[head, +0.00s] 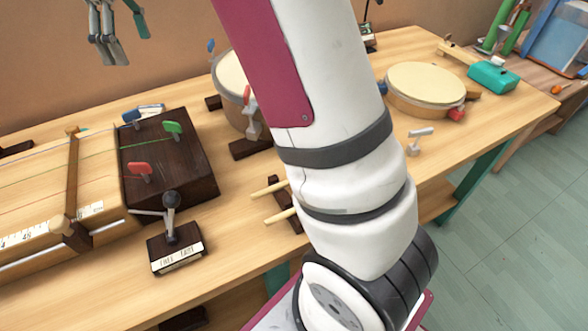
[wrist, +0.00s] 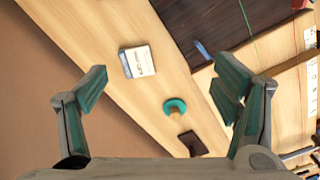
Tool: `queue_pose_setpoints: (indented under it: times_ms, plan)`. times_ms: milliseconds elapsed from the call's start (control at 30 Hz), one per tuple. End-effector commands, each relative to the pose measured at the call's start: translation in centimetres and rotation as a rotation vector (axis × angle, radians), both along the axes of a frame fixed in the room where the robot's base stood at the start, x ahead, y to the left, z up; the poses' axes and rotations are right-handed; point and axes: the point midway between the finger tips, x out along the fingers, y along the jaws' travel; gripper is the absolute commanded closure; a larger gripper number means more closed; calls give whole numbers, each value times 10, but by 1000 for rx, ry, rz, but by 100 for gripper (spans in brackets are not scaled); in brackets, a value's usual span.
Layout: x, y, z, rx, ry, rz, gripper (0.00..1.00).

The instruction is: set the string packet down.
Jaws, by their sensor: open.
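The string packet, a small white packet with a blue edge and print (wrist: 139,62), lies flat on the wooden bench in the wrist view, beside the dark block. In the head view a small pale piece of it (head: 152,108) shows behind the dark block, mostly hidden. My gripper (wrist: 162,88) is open, its teal-padded fingers wide apart with nothing between them. The packet is apart from both fingers, beyond the fingertips. In the head view my gripper (head: 121,38) hangs at the top left, above the bench.
The dark block (head: 190,180) carries strings and coloured pegs. A teal curved piece (wrist: 174,106) and a small dark block (wrist: 193,143) lie near the packet. A labelled stand (head: 176,252) is at the front. Drums, one a round tan drum (head: 425,85), stand right. My arm hides mid-bench.

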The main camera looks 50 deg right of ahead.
Motion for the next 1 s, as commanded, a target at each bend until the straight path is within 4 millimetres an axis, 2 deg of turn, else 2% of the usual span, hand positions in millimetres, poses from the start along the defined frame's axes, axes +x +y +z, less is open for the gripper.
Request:
queue_pose_setpoints:
  times_ms: [33,200,467,667,800,1000]
  plan:
    - [-21,-1,12,0,-6,-30,18]
    - [-87,-2,36,2,-14,-138,18]
    - [-194,-3,47,5,-27,-300,18]
    - [-276,-3,35,8,-36,-424,18]
    - [-331,-3,15,10,-44,-511,18]
    - [-396,-3,-21,12,-53,-621,18]
